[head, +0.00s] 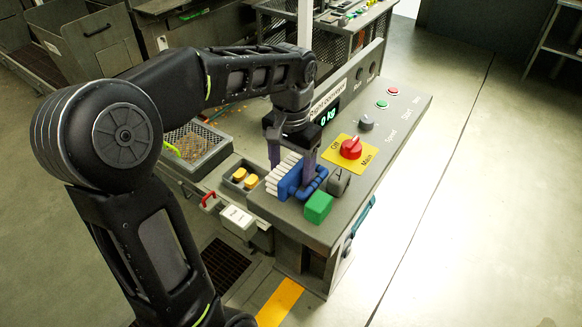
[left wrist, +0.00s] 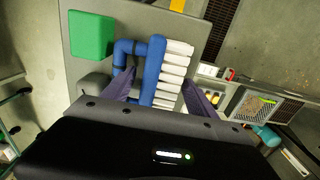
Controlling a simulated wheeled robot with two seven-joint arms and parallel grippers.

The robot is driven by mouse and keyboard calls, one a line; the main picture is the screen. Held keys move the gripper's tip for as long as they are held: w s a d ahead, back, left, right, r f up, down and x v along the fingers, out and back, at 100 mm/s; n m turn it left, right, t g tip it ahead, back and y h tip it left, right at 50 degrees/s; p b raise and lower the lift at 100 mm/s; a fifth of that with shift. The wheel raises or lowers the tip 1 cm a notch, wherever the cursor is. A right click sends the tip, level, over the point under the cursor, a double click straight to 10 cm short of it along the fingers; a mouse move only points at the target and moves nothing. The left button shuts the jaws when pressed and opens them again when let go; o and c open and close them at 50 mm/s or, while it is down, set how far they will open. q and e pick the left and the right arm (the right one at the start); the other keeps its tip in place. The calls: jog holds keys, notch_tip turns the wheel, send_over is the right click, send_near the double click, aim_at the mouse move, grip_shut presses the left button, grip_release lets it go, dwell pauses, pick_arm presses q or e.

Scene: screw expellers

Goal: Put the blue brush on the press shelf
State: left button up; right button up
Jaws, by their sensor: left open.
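The blue brush (head: 289,184) with white bristles lies on the grey top of the press console (head: 398,120), near its front end. It also shows in the left wrist view (left wrist: 153,70), with its handle bent to the left and its bristles to the right. My left gripper (head: 292,164) is over the brush, fingers pointing down. In the left wrist view its two purple fingers (left wrist: 158,88) are apart, one on each side of the brush. I cannot tell whether they touch it. My right gripper is not in view. I cannot tell which surface is the press shelf.
A green block (head: 318,207) and a grey block (head: 339,181) sit close to the brush. A red knob (head: 351,148) on a yellow plate stands behind. A small tray with yellow pieces (head: 240,178) and a mesh basket (head: 196,148) are to the left. The floor at right is clear.

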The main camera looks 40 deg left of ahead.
aim_at(292, 166)
pick_arm(q)
jog(key=shift+r, duration=0.4)
notch_tip(292, 166, up, 7)
jog(key=shift+w+f+p, duration=0.1)
jog(key=shift+f+p, duration=0.05)
jog(key=shift+p, duration=0.25)
notch_tip(292, 166, up, 5)
jog(key=p, duration=0.4)
jog(key=shift+f+p, duration=0.15)
jog(key=shift+p, duration=0.2)
jog(key=shift+c, duration=0.5)
